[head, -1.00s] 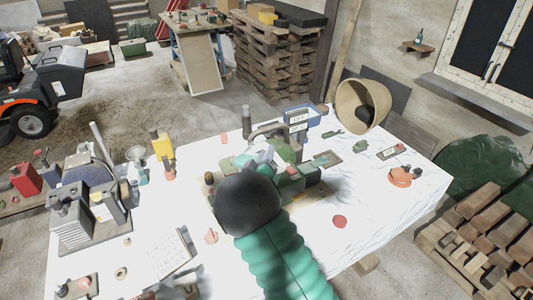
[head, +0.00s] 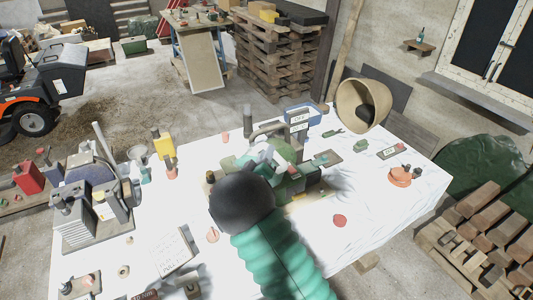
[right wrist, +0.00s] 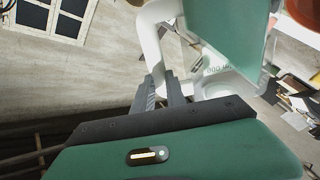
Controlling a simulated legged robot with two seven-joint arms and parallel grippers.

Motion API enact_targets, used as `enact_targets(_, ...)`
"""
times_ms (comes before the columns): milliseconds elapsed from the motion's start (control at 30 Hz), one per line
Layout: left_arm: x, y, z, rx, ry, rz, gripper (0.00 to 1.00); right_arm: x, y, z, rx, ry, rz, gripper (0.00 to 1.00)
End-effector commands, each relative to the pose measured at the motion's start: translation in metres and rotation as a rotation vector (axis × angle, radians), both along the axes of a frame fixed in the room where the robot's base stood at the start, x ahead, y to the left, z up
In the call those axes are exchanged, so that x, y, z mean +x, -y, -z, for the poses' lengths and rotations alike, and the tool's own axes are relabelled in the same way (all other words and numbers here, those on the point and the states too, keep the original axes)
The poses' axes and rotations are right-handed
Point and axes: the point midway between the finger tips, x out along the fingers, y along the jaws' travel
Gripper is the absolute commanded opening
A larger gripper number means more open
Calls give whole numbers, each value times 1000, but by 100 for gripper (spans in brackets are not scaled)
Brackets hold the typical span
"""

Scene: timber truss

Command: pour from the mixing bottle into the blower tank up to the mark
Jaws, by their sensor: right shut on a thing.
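The mixing bottle (right wrist: 232,45) shows in the right wrist view as a green body with a white handle and a printed volume mark. My right gripper (right wrist: 162,84) is shut on the white handle. In the head view my right arm reaches over the table, and its dark round joint hides most of the gripper and bottle. The green blower (head: 292,183) lies on the table just beyond that joint. Its tank opening and mark cannot be made out, nor whether liquid is flowing. My left gripper is not in view.
The white-covered table (head: 350,245) holds a grey bench machine (head: 95,215) at left, a yellow bottle (head: 163,143), a blue bin (head: 302,112), a large tan ring-shaped tub (head: 362,103) and an orange item (head: 400,176). The front right of the table is mostly clear.

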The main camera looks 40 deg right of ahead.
Motion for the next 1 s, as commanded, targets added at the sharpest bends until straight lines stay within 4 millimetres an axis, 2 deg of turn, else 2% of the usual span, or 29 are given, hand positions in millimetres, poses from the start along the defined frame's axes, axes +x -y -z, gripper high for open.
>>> enact_targets(533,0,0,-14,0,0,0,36,4,-2,-4,-49,-72,0,0)
enact_targets(1000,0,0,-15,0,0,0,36,4,-2,-3,-60,-89,0,0)
